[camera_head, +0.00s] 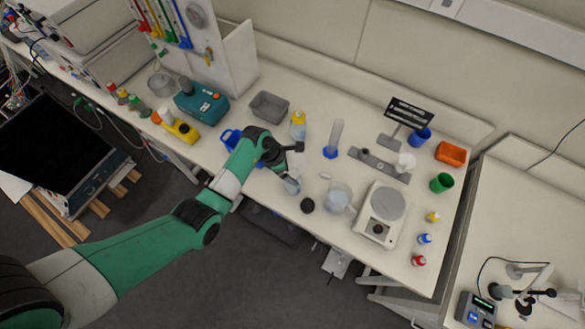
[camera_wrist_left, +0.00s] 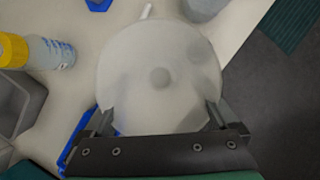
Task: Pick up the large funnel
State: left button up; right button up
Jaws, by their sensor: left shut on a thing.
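The large funnel (camera_wrist_left: 158,70) is a translucent whitish cone that fills the middle of the left wrist view. Its round mouth faces the camera, with the small outlet at its centre. My left gripper (camera_wrist_left: 160,117) is shut on it, a finger at each side of its near edge. In the head view my left gripper (camera_head: 292,150) is above the front part of the bench, and the funnel shows only faintly against the white top. I cannot tell how far above the bench it is. My right gripper is in neither view.
A yellow-capped bottle (camera_head: 298,125), a grey tub (camera_head: 268,107) and a blue-based cylinder (camera_head: 334,140) stand behind the gripper. A beaker (camera_head: 337,197), a black round piece (camera_head: 307,205) and a balance (camera_head: 380,213) are to the right. The bench's front edge is close.

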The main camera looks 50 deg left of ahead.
aim_at(296, 169)
pick_arm(q)
jog(key=shift+r, duration=0.45)
notch_tip(296, 169, up, 3)
jog(key=shift+f+p, duration=0.15)
jog(key=shift+p, duration=0.15)
jog(key=s+d+r, duration=0.1)
jog(key=r, duration=0.1)
jog(key=s+d+r+p, duration=0.2)
jog(key=r, duration=0.1)
jog(key=shift+s+d+r, duration=0.1)
jog(key=shift+s+r, duration=0.2)
jog(key=shift+s, duration=0.05)
jog(key=s+d+r, duration=0.1)
jog(key=s+d, duration=0.1)
jog(key=s+d+r, duration=0.1)
jog(key=s, duration=0.1)
jog(key=s+d+r, duration=0.1)
jog(key=s+d, duration=0.1)
jog(key=s, duration=0.1)
jog(key=shift+d+r+p, duration=0.35)
jog(key=shift+r, duration=0.05)
